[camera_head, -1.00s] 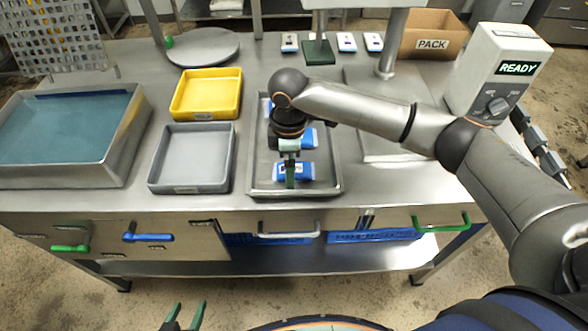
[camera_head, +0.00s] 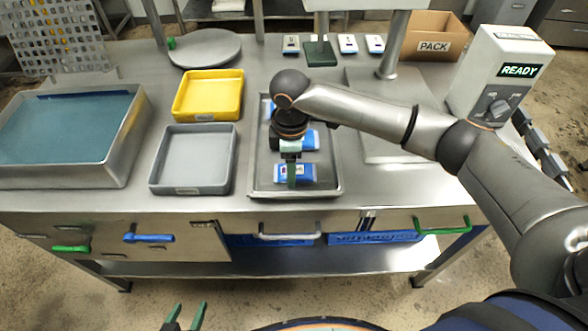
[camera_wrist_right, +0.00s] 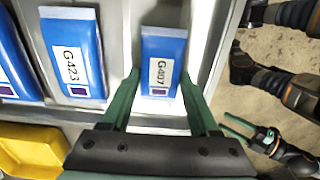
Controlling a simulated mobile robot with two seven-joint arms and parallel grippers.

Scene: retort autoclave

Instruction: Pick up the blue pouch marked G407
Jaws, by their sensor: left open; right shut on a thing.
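The blue pouch marked G407 (camera_wrist_right: 163,45) has a white label and lies in a metal tray (camera_head: 335,188). It is the nearest pouch in that tray in the head view (camera_head: 307,174). My right gripper (camera_wrist_right: 162,88) is shut on it, with a green finger on each side. In the head view my right gripper (camera_head: 291,175) points down over the tray and covers part of the pouch. My left gripper (camera_head: 187,312) is open and empty at the bottom edge, in front of the bench.
A blue pouch marked G423 (camera_wrist_right: 75,50) lies beside G407, with another pouch beyond it. A grey tray (camera_head: 192,158) and a yellow tray (camera_head: 207,94) stand left of the metal tray. A READY control box (camera_head: 500,75) and a PACK carton (camera_head: 433,35) stand right.

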